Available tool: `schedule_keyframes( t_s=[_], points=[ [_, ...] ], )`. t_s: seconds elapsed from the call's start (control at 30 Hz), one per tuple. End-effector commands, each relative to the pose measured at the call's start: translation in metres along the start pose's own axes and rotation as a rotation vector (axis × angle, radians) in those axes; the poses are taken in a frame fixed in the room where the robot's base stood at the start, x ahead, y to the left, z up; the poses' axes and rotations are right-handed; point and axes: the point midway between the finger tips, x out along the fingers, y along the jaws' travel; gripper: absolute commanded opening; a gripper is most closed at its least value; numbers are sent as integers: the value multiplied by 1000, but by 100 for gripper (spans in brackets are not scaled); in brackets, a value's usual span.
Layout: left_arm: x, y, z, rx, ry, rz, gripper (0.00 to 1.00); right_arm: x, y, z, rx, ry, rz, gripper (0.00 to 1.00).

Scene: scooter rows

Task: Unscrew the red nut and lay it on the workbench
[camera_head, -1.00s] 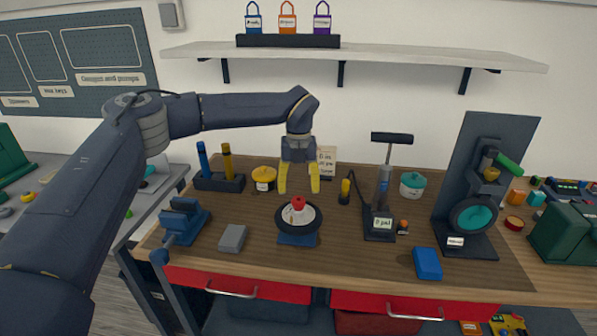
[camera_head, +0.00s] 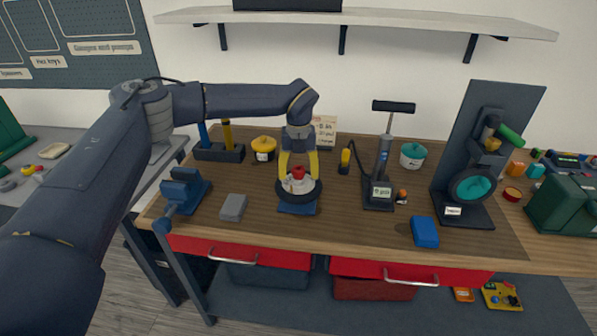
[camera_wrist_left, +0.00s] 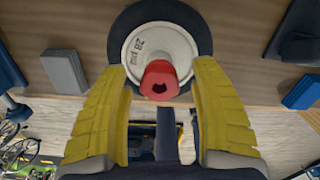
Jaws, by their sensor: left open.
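The red nut (camera_head: 298,172) sits on top of a white hub in a black wheel (camera_head: 285,196) on a blue stand (camera_head: 298,208) on the wooden workbench (camera_head: 255,212). In the left wrist view the red nut (camera_wrist_left: 160,79) shows a dark hole in its end, in front of the white hub (camera_wrist_left: 150,45). My left gripper (camera_head: 299,176) points down over the wheel, its yellow fingers on either side of the nut. The left wrist view shows the fingers (camera_wrist_left: 160,95) open, with a gap on both sides of the nut. My right gripper is not in view.
A grey block (camera_head: 233,207) and a blue vise (camera_head: 183,192) stand left of the wheel. A pump (camera_head: 380,185) and a blue block (camera_head: 425,232) are to the right. A yellow pot (camera_head: 263,146) is behind. Bare wood lies in front, right of the stand.

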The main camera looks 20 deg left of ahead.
Motion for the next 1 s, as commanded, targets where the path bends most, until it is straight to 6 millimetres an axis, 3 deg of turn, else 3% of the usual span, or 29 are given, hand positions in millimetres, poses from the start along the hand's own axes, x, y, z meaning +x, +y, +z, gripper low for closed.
schedule_keyframes(
  t_s=[0.07,0.53,0.73,1.0],
  points=[
    [0,0,0,0,0,0,56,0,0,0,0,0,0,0],
    [0,0,0,0,0,0,3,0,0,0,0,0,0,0],
    [0,0,0,-51,1,0,2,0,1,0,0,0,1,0],
    [1,0,-1,-349,3,1,0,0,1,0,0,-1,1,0]
  ],
)
